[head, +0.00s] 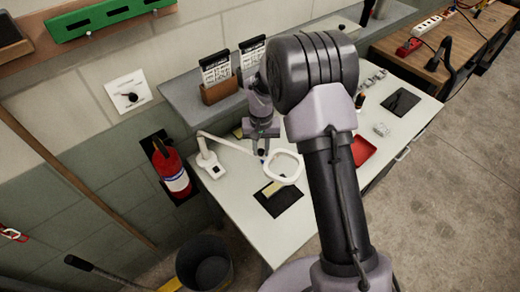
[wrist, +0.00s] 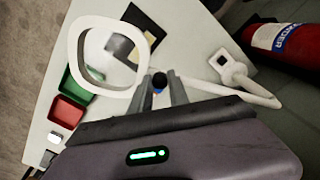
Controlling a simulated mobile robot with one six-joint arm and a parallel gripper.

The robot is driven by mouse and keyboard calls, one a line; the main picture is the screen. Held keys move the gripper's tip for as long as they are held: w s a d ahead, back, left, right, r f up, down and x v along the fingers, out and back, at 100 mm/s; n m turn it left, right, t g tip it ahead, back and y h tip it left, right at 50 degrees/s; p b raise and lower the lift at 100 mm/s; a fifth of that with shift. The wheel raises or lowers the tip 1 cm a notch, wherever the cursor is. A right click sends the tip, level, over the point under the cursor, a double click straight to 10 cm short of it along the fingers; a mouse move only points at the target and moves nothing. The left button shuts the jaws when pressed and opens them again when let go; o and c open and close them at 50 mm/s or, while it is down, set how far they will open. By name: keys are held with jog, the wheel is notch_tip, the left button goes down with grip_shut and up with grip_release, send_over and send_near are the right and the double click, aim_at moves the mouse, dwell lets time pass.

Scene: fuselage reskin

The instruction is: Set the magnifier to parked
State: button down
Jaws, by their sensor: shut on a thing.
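The magnifier is a white ring (head: 282,167) on a thin white arm, with its base (head: 211,166) standing at the left of the bench. The ring hangs over a dark mat with a yellowish piece on it. My gripper (head: 262,148) is at the arm's ring end, just left of the ring. In the wrist view, the ring (wrist: 82,58) lies left of my gripper (wrist: 160,84) and the base (wrist: 229,67) to its right. The fingers are closed around a small dark knob with a blue part, beside the ring. The exact contact is partly hidden.
A dark mat (head: 288,203) lies below the ring. A red tray (head: 363,151) is right of my arm. A fire extinguisher (head: 170,168) hangs on the wall left of the bench. A grey shelf with card holders (head: 220,91) runs behind. A bin (head: 205,264) stands in front.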

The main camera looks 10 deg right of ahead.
jog(key=w+d+n+p, duration=0.1)
jog(key=w+d+n, duration=0.1)
jog(key=w, duration=0.3)
jog(key=shift+w+d+n, duration=0.35)
jog(key=shift+d+n, duration=0.05)
jog(key=shift+d, duration=0.15)
jog(key=c, duration=1.3)
grip_release()
jog(key=shift+o, duration=0.2)
jog(key=shift+s, duration=0.1)
